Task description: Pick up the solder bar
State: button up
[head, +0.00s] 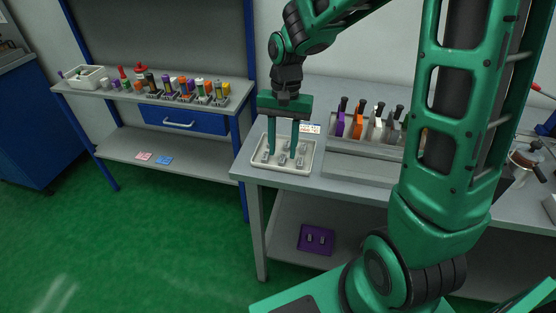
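Several small grey metal pieces sit in a shallow white tray (311,164) on the left end of the grey workbench. They look like solder bars; one grey piece (283,158) lies at the front middle of the tray. I cannot tell which is the task's bar. My gripper (283,154) points straight down over the tray, its two green fingers wide apart. The fingertips reach down to about the level of the pieces in this view. No piece is visibly held between them, and contact cannot be made out. The fingers hide part of the tray.
A rack of upright tools (358,120) stands right of the tray. A second bench (125,103) at the left holds several bottles and a white bin (84,84). Green floor lies open between.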

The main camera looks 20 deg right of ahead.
jog(key=shift+s+f, duration=0.1)
jog(key=shift+f, duration=0.75)
grip_shut()
